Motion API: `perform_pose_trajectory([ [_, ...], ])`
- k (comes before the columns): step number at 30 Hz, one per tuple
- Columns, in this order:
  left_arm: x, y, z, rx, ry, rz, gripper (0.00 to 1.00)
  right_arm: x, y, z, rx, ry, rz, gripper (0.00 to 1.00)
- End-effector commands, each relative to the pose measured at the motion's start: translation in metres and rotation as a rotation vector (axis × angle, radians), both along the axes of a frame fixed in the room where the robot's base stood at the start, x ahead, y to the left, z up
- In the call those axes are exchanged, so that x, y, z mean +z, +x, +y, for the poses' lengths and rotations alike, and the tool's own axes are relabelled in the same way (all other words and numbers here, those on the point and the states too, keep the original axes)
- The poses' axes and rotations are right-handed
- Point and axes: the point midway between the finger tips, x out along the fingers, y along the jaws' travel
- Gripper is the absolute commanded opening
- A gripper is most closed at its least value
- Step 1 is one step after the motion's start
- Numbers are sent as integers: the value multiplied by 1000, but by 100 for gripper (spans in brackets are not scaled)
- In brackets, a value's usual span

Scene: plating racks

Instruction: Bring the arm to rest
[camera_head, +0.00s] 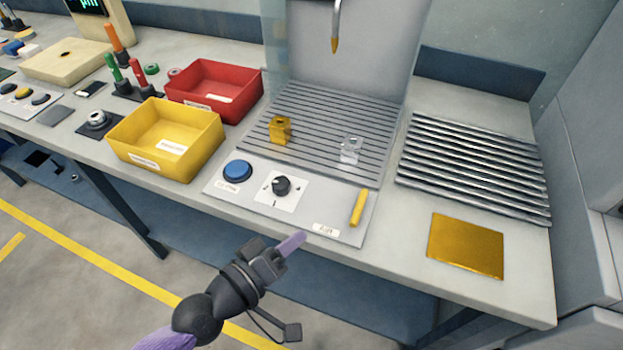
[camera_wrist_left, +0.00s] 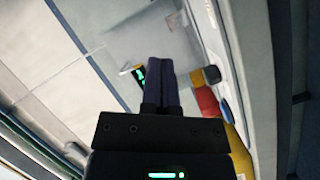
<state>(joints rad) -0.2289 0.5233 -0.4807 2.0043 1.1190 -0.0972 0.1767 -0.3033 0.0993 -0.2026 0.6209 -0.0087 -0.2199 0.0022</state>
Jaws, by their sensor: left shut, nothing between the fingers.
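My left gripper (camera_head: 291,243) is in front of the bench's front edge, near the small label on the grey station panel. Its purple fingers are together and hold nothing. In the left wrist view the closed fingers (camera_wrist_left: 161,85) point toward the bench's back wall. My left arm comes in from the bottom left. My right gripper is not in view.
The bench holds a yellow bin (camera_head: 168,167), a red bin (camera_head: 243,83), a blue button (camera_head: 238,171), a black knob (camera_head: 282,185), a yellow handle (camera_head: 358,208), a slatted rack (camera_head: 480,165) and a gold plate (camera_head: 466,246). Open floor lies in front of the bench.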

Motion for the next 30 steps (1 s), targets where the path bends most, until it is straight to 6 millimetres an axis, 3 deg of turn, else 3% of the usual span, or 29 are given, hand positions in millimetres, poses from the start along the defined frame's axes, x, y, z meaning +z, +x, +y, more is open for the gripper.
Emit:
perform_pose_trajectory([
  [2, -8, 1, 3, 11, 26, 7, 0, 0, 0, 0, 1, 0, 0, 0],
  [4, -39, 4, 15, 43, 118, 35, 0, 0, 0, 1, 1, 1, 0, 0],
  [5, -60, 4, 24, 62, 185, 57, 0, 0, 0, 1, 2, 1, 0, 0],
  [8, -152, -16, 62, 99, 473, 184, 0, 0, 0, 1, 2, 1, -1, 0],
  [9, -188, -33, 78, 92, 591, 248, 0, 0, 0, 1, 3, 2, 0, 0],
  [11, -237, -70, 99, 52, 757, 357, 0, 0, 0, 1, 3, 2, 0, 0],
  [12, -265, -99, 110, 10, 852, 431, 0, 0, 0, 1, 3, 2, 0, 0],
  [15, -314, -178, 126, -135, 1037, 603, 0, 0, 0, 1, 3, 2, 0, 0],
  [18, -336, -243, 130, -283, 1141, 721, 0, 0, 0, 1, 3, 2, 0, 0],
  [21, -343, -281, 131, -380, 1187, 784, 0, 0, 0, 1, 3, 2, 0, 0],
  [24, -345, -295, 131, -417, 1203, 803, 0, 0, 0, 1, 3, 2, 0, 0],
  [30, -345, -295, 131, -417, 1204, 803, 0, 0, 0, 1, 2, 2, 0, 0],
])
